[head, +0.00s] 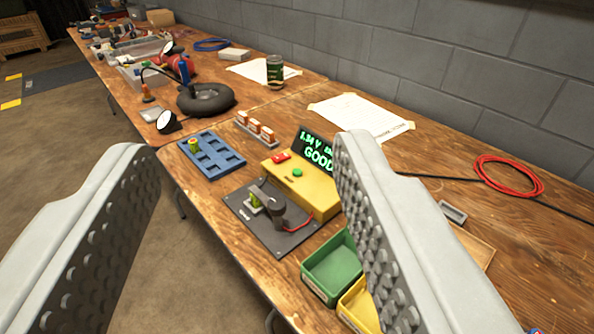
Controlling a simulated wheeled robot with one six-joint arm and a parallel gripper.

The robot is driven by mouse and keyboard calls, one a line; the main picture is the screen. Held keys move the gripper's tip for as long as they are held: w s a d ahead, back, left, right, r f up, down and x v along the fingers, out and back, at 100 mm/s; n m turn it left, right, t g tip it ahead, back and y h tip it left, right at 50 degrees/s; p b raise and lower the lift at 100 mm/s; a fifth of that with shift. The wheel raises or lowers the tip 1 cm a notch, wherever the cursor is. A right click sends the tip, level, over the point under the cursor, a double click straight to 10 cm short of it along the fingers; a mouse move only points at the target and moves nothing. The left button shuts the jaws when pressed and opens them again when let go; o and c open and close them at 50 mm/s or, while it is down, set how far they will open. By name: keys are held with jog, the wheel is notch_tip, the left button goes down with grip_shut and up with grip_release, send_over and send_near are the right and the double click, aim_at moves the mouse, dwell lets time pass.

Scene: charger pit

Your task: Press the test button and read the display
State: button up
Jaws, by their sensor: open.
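A yellow tester box (312,192) stands on the wooden bench, with a green round button (297,173) and a red part (281,157) on its top. Its dark display (318,150) is lit with green text: the lower line reads "GOOD", and the upper line looks like "1.34 V" followed by characters hidden behind my right finger. In front of it is a dark plate (262,226) with a black clamp and a small yellow-green cell (254,203) at it; a red wire runs from there. My gripper (245,215) is open and empty, its two fingers wide apart in the foreground.
A blue tray (211,157) with one green item lies left of the tester. A green bin (331,268) and a yellow bin (357,307) sit at the bench's front edge, partly covered by my right finger. A red cable coil (508,177) lies at right.

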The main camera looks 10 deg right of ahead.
jog(key=shift+c, duration=0.2)
grip_shut()
dwell(1.6)
